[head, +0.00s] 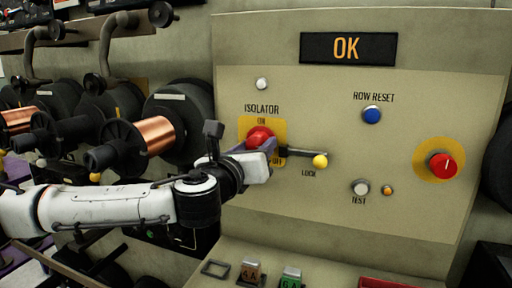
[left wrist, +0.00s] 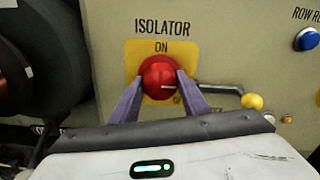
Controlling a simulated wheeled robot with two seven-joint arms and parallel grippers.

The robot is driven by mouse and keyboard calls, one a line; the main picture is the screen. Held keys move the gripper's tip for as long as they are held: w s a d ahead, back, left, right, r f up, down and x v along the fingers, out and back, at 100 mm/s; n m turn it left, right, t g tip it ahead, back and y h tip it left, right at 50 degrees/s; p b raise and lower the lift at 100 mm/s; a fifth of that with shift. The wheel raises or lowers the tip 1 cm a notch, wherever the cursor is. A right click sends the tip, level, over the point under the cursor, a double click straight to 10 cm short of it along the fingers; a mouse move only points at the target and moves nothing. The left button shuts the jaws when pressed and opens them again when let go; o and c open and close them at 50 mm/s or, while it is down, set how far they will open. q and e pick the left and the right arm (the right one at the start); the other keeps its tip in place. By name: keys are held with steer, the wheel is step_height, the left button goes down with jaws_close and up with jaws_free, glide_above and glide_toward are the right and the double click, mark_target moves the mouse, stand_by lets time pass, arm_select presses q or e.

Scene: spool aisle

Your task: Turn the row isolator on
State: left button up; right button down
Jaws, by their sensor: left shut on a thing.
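The isolator is a red rotary knob (head: 259,134) on a yellow plate under the word ISOLATOR on the beige panel. In the left wrist view the knob (left wrist: 158,74) has a white mark pointing right, while ON is printed above it. My left gripper (head: 257,145) is shut on the knob, with a purple finger on either side in the left wrist view (left wrist: 161,88). A dark lever with a yellow ball end (head: 320,161) sticks out to the right of the knob, by the word LOCK. My right gripper is not in view.
The panel has an OK display (head: 347,48), a blue ROW RESET button (head: 372,115), a white TEST button (head: 360,187) and a red knob on a yellow disc (head: 443,164). Copper wire spools (head: 155,135) stand close on the left. Coloured tags (head: 291,278) sit on the ledge below.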

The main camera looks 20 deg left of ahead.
arm_select(q)
steer(key=shift+n, duration=0.4)
steer(key=n, duration=0.3)
steer(key=shift+f+n, duration=0.1)
steer(key=shift+n, duration=0.3)
steer(key=n, duration=0.4)
steer(key=shift+n, duration=0.3)
steer(key=n, duration=0.4)
steer(key=shift+n+p, duration=0.55)
steer(key=shift+n, duration=1.95)
steer(key=o, duration=1.1)
steer(key=shift+c, duration=0.2)
